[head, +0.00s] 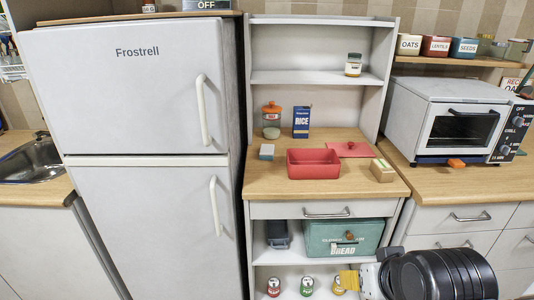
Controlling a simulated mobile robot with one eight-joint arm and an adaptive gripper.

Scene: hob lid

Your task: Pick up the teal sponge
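A small block with a teal side and a paler face (267,152) lies on the wooden counter, left of the red tray; it looks like the teal sponge, though it is small in view. My gripper (349,280) is at the bottom right, in front of the lower shelves, below and to the right of the sponge and well apart from it. Its yellow end points left. Its fingers are too small and overlapped to show whether they are open or shut.
The red tray (314,170) stands right of the sponge. A red lid (348,149), a wooden block (382,171), a rice box (301,122) and an orange-lidded jar (271,122) share the counter. The fridge (145,95) is close on the left. The counter's front left is bare.

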